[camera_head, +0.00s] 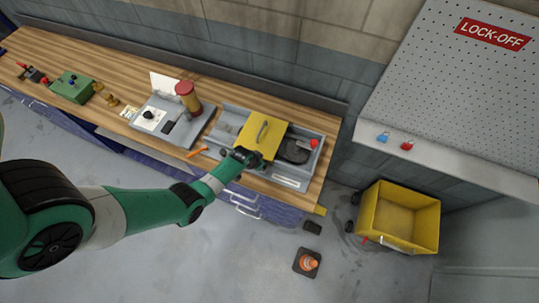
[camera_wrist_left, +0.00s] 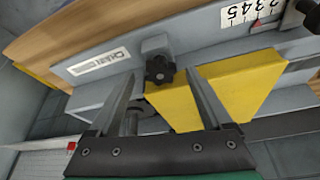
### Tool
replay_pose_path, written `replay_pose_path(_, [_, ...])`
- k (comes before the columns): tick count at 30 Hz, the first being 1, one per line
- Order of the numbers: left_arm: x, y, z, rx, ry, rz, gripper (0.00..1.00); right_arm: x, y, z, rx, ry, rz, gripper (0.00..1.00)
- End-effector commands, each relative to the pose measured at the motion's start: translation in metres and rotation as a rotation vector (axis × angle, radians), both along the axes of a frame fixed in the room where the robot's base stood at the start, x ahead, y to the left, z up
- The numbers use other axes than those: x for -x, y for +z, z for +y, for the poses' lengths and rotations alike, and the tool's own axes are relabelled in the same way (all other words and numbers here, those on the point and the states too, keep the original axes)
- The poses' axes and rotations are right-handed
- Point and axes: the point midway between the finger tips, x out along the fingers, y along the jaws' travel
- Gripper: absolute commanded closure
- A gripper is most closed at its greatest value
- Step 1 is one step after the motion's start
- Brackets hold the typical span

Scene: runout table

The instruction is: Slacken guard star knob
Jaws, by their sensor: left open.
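The black star knob (camera_wrist_left: 160,68) shows in the left wrist view, in front of a grey block on the machine's side, beside the yellow guard (camera_wrist_left: 240,92). In the head view the guard (camera_head: 272,132) sits on the grey machine (camera_head: 228,117), and my arm hides the knob. My left gripper (camera_head: 246,157) is at the machine's near side. In the left wrist view its two fingers (camera_wrist_left: 160,78) are open and apart, pointing toward the knob, which appears between their tips. I see no clear contact. My right gripper is not in view.
A red button (camera_head: 314,143) is at the machine's right end. A control box with a red-topped cylinder (camera_head: 187,92) stands to its left, a green box (camera_head: 72,86) farther left.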

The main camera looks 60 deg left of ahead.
Motion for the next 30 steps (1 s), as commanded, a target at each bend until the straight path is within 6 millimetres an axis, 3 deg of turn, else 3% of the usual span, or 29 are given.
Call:
replay_pose_path(11, [-0.0006,-0.0054,0.0010,0.000,0.001,0.000,0.19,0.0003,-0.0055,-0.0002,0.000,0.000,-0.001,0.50])
replay_pose_path(24, [-0.0007,-0.0054,0.0008,0.000,0.001,0.000,0.98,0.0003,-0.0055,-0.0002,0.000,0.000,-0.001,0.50])
replay_pose_path(30, [-0.0009,-0.0055,0.0006,0.000,0.009,0.000,1.00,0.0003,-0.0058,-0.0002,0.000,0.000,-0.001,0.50])
